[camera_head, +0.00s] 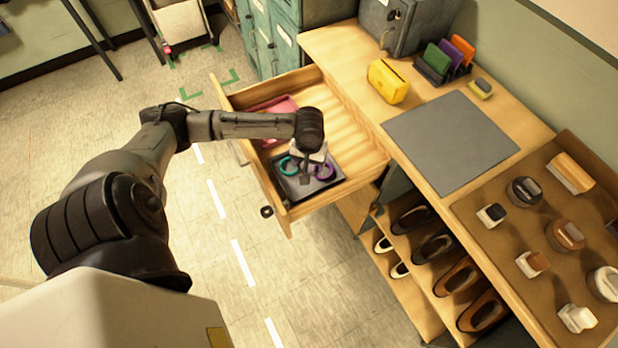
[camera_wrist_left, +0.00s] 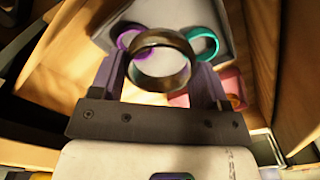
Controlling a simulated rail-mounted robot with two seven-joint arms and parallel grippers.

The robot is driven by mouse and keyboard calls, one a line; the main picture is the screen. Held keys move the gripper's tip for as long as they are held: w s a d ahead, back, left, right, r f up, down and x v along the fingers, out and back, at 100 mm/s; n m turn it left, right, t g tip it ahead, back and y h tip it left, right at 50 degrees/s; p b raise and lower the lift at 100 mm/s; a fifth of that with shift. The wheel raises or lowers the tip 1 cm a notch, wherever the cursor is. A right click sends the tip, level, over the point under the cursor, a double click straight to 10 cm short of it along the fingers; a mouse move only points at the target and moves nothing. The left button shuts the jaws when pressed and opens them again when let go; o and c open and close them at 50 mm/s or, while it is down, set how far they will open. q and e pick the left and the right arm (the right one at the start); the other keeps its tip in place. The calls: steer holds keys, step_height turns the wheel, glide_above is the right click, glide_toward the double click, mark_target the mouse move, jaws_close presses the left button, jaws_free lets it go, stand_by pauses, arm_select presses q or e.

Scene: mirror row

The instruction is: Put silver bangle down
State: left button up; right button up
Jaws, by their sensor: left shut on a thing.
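The silver bangle (camera_wrist_left: 160,82) is a dark, shiny metal ring held between the fingers of my left gripper (camera_wrist_left: 160,75), which is shut on it. In the head view my left gripper (camera_head: 307,177) points down into the open drawer, over a dark grey tray (camera_head: 298,192); the silver bangle cannot be made out there. A teal bangle (camera_head: 287,166) and a purple bangle (camera_head: 325,172) are at the tray. In the left wrist view the teal bangle (camera_wrist_left: 203,43) and purple bangle (camera_wrist_left: 127,36) lie beyond the silver one. I cannot tell whether the silver bangle touches the tray.
The wooden drawer (camera_head: 285,214) has raised walls around the tray. A pink tray (camera_head: 268,112) lies farther back in it. A counter with a grey mat (camera_head: 450,140), a yellow box (camera_head: 387,82) and several shoe-care items stands to the right. Shoes fill the shelves below.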

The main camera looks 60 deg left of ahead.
arm_select(q)
steer(key=f, duration=0.3)
steer(key=f+b, duration=0.1)
steer(key=f, duration=0.3)
steer(key=shift+s+a+f, duration=0.15)
steer(key=shift+a+f, duration=0.05)
steer(key=shift+f, duration=0.05)
step_height(320, 180, down, 3)
steer(key=shift+r+b, duration=0.1)
steer(key=shift+b, duration=0.25)
steer(key=shift+c, duration=0.5)
steer(key=shift+a+f, duration=0.1)
steer(key=shift+f, duration=0.1)
steer(key=shift+c, duration=0.6)
steer(key=shift+s+f, duration=0.15)
steer(key=shift+s, duration=0.1)
steer(key=shift+w, duration=0.3)
steer(key=o, duration=0.9)
steer(key=shift+s+f, duration=0.1)
steer(key=shift+f, duration=0.05)
steer(key=shift+c, duration=0.2)
